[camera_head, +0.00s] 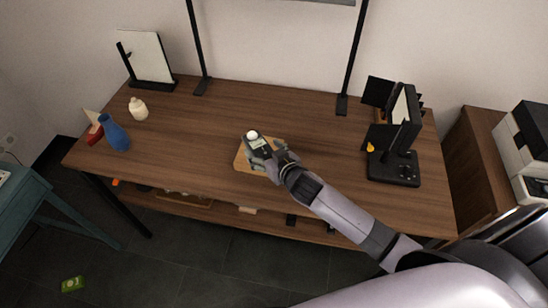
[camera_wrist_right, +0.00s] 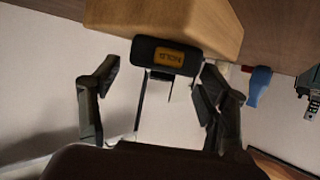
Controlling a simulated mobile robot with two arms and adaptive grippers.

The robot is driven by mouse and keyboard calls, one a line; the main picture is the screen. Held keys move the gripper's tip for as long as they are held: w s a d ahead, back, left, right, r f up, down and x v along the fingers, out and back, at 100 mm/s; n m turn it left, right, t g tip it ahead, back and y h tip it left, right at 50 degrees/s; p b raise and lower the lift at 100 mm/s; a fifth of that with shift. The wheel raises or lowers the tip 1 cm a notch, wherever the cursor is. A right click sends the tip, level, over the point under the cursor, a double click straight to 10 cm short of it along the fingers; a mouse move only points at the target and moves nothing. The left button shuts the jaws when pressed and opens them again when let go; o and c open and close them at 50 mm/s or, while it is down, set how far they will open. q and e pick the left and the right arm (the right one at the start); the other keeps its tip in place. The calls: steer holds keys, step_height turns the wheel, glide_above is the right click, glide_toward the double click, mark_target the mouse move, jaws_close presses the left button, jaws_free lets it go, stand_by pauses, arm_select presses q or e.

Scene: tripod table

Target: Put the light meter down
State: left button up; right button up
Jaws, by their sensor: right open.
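The light meter (camera_head: 259,144) is a small dark device with a white dome and a pale screen. In the head view it is at the light wooden block (camera_head: 240,160) near the table's front middle. My right gripper (camera_head: 268,157) is right at the meter, with its fingers apart. In the right wrist view the meter's dark end with an orange label (camera_wrist_right: 168,57) shows in the gap between the spread fingers of the gripper (camera_wrist_right: 160,80); no finger clearly presses on it. The wooden block (camera_wrist_right: 205,25) shows behind it. My left gripper is out of view.
On the wooden table (camera_head: 190,125) stand a blue vase (camera_head: 115,136), a cream bottle (camera_head: 138,108) and a framed panel (camera_head: 149,58) at left. A black panelled light (camera_head: 402,125) stands at right. The table between the block and the bottle is clear.

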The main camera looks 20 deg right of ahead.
steer(key=v, duration=1.1)
steer(key=shift+s, duration=0.2)
steer(key=shift+d, duration=0.1)
steer(key=s+f+g+h, duration=0.3)
steer(key=s+g, duration=0.7)
steer(key=s, duration=1.1)
step_height(320, 180, down, 28)
steer(key=s+g+y, duration=0.1)
steer(key=s+d+f+g, duration=0.1)
steer(key=s+d+f, duration=0.2)
steer(key=s+f, duration=1.2)
steer(key=shift+s+f+n, duration=0.35)
steer(key=shift+s+n, duration=0.05)
steer(key=shift+s, duration=0.4)
